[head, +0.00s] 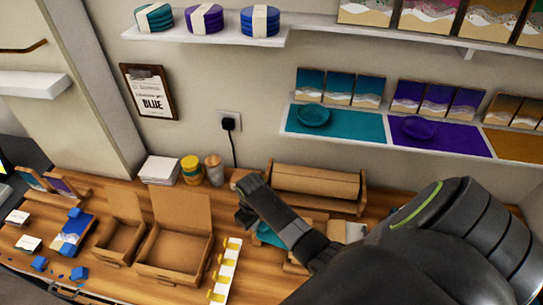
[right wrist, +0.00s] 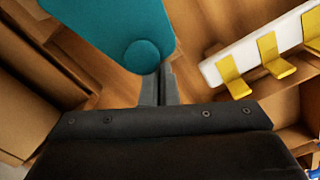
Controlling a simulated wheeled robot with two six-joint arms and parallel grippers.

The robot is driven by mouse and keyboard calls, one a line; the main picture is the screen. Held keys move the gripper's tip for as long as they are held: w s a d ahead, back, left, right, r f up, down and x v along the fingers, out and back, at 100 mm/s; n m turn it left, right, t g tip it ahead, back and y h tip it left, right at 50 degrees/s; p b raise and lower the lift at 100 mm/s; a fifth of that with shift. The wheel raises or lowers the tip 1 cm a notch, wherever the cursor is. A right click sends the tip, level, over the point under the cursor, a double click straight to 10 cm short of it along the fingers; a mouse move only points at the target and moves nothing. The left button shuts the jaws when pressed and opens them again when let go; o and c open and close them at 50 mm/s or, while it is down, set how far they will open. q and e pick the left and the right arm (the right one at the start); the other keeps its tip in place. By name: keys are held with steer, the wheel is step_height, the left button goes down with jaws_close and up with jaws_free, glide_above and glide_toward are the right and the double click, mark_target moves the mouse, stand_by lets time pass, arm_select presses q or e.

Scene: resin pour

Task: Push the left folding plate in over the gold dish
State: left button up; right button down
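A teal panel with a round disc at its end lies at bench level in the right wrist view (right wrist: 135,25); part of it shows in the head view (head: 268,236) beneath my right arm. I take it for a folding plate, but cannot tell whether it is the left one. My right gripper (right wrist: 159,88) has its two fingers together just short of the disc, with nothing seen between them. In the head view it (head: 246,215) points down beside the panel; whether it touches is unclear. No gold dish shows; my arm covers part of this area. My left gripper is out of view.
A white strip with yellow clips (head: 229,262) lies left of the panel. Open cardboard boxes (head: 175,250) stand farther left. A cardboard stand (head: 315,185) is behind my right arm. Wall shelves hold a teal dish (head: 313,116) and a purple dish (head: 420,128).

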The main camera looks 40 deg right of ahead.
steer(key=shift+w+a+f+b, duration=0.15)
steer(key=shift+w+a+b, duration=0.2)
steer(key=shift+w+a, duration=1)
steer(key=shift+a, duration=0.1)
step_height(320, 180, up, 10)
steer(key=p, duration=0.1)
steer(key=shift+w, duration=0.15)
